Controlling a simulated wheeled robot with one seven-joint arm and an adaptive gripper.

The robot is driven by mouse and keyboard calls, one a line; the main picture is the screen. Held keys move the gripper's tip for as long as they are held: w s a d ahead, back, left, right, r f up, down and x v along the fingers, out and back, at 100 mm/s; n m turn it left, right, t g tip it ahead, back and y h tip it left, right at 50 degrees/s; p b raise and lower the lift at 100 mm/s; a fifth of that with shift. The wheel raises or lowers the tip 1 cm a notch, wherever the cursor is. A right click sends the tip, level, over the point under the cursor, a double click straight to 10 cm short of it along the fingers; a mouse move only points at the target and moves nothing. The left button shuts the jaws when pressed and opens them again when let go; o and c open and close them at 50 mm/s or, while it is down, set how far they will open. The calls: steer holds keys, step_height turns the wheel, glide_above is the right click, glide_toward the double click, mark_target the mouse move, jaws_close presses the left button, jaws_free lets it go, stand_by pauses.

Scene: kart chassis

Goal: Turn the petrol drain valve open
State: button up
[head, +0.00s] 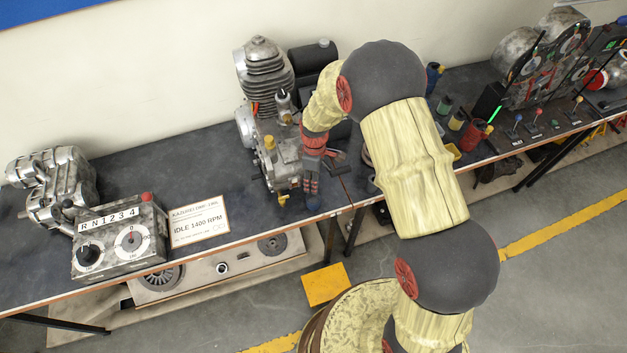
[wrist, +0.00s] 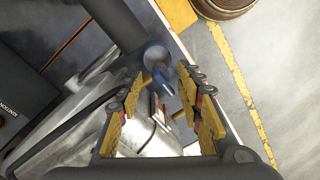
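A small valve with a round grey-blue body (wrist: 156,57) and a blue lever (wrist: 163,86), which looks like the petrol drain valve, shows in the wrist view near the bench's front edge. My gripper (wrist: 163,84) has its yellow-padded fingers apart, one on each side of the lever. I see gaps beside the lever and cannot confirm any contact. In the head view my gripper (head: 312,172) points down at the front right of the engine (head: 283,160). My arm and gripper hide part of the engine there, and the valve is too small to make out surely.
The dark workbench (head: 140,180) runs along the wall. A gear selector box (head: 118,240) and an idle-speed sign (head: 199,221) stand left of the engine. Cups and small levers (head: 537,124) lie to the right. Floor is open before the bench.

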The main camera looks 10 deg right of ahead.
steer(key=shift+f, duration=0.15)
steer(key=shift+c, duration=0.8)
steer(key=c, duration=0.8)
